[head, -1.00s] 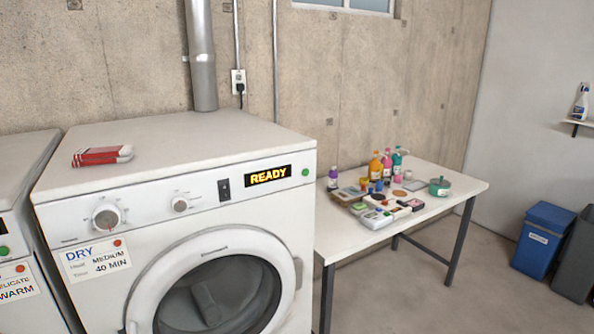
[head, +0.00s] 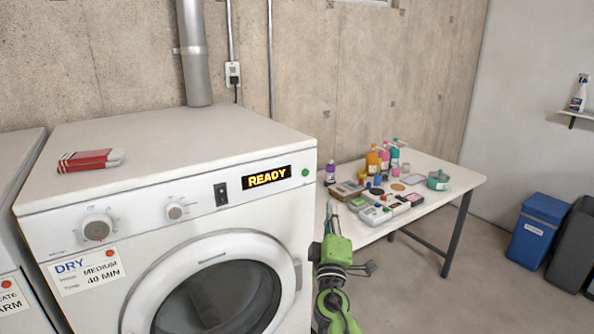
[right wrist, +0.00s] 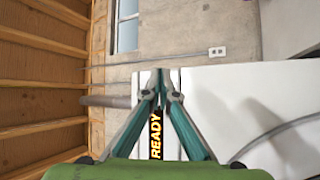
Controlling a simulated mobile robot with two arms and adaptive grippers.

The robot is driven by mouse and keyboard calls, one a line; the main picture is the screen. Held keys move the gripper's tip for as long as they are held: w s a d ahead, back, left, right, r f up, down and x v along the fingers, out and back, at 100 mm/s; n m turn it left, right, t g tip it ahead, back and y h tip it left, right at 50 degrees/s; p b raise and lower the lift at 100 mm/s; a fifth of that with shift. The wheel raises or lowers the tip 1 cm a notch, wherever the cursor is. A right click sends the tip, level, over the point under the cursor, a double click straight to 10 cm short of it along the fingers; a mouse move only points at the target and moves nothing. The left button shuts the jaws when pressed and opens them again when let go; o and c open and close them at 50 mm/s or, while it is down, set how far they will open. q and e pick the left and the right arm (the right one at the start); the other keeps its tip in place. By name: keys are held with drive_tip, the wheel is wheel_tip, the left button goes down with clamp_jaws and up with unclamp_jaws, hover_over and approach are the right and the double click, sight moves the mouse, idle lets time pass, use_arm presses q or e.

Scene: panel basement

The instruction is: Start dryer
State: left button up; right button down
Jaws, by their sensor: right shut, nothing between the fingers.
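The white dryer (head: 120,215) stands at the left of the head view with its round door (head: 215,290) shut. Its display (head: 266,178) reads READY, with a green button (head: 306,172) to the right of it. A dark rocker switch (head: 221,194) and two knobs are left of the display. A card reads DRY, medium, 40 min. My right gripper (head: 330,208) is shut and empty, in front of the dryer's right edge, below and right of the green button. My left gripper is not in view.
A red and white folded item (head: 90,160) lies on the dryer top. A table (head: 455,172) to the right holds bottles and small boxes. A blue bin (head: 538,232) stands at the far right. A second machine (head: 18,170) is at the left edge.

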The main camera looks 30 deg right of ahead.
sight(305, 173)
drive_tip(key=shift+t+h, duration=0.3)
drive_tip(key=shift+h, duration=0.4)
drive_tip(key=r, duration=0.4)
drive_tip(key=shift+s+d+r, duration=0.1)
drive_tip(key=shift+s+r, duration=0.1)
drive_tip(key=shift+r, duration=0.2)
drive_tip(key=w+b, duration=0.1)
drive_tip(key=w, duration=0.2)
drive_tip(key=w+b, duration=0.1)
drive_tip(key=w, duration=0.2)
drive_tip(key=w+b, duration=0.1)
drive_tip(key=w, duration=0.1)
drive_tip(key=shift+w+a+b, duration=0.35)
drive_tip(key=shift+w+a, duration=0.05)
drive_tip(key=shift+f, duration=0.1)
drive_tip(key=shift+w+b, duration=0.25)
drive_tip(key=shift+b, duration=0.25)
drive_tip(key=shift+w, duration=0.2)
